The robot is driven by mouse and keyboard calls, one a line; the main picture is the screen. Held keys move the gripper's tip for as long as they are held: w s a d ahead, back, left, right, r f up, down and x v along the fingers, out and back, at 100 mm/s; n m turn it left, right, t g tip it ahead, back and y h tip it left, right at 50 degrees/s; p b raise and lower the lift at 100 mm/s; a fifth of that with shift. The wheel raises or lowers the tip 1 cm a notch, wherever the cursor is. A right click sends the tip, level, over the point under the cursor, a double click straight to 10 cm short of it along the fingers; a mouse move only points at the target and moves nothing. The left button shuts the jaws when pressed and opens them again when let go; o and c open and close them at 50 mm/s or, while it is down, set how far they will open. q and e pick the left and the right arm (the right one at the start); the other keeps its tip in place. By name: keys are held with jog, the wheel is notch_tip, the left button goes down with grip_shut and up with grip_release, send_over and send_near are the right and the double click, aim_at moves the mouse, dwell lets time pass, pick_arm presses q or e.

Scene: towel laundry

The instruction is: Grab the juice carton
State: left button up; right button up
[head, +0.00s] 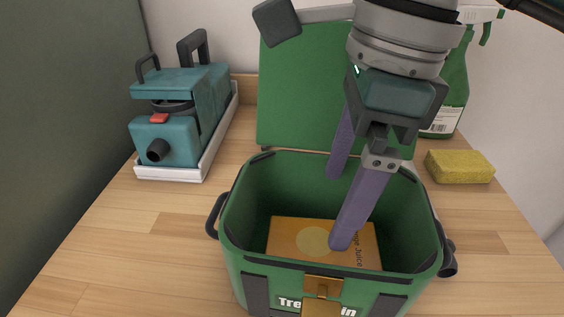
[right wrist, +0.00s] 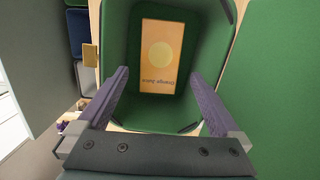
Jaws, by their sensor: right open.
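The juice carton (head: 290,240) is orange with a pale yellow circle and "Orange Juice" lettering. It lies flat inside the open green cooler box (head: 233,249), and it also shows in the right wrist view (right wrist: 160,76). My right gripper (head: 337,212) is open and points down into the cooler, with its purple fingers apart. In the right wrist view the carton appears beyond the two fingers (right wrist: 164,85), with nothing between them. In the head view one finger covers part of the carton. My left gripper is not in view.
The cooler's green lid (head: 300,95) stands open behind it. A teal machine (head: 178,110) in a white tray stands at the left on the wooden table (head: 120,235). A yellow sponge (head: 460,167) and a green spray bottle (head: 453,85) are at the right.

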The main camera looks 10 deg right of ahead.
aim_at(324, 242)
jog(key=f, duration=0.3)
jog(key=shift+s+a+f, duration=0.1)
jog(key=shift+a+f, duration=0.25)
jog(key=f, duration=0.6)
jog(key=shift+w+a+p, duration=0.1)
jog(key=shift+w+p, duration=0.15)
jog(key=shift+p, duration=0.15)
jog(key=c, duration=1.1)
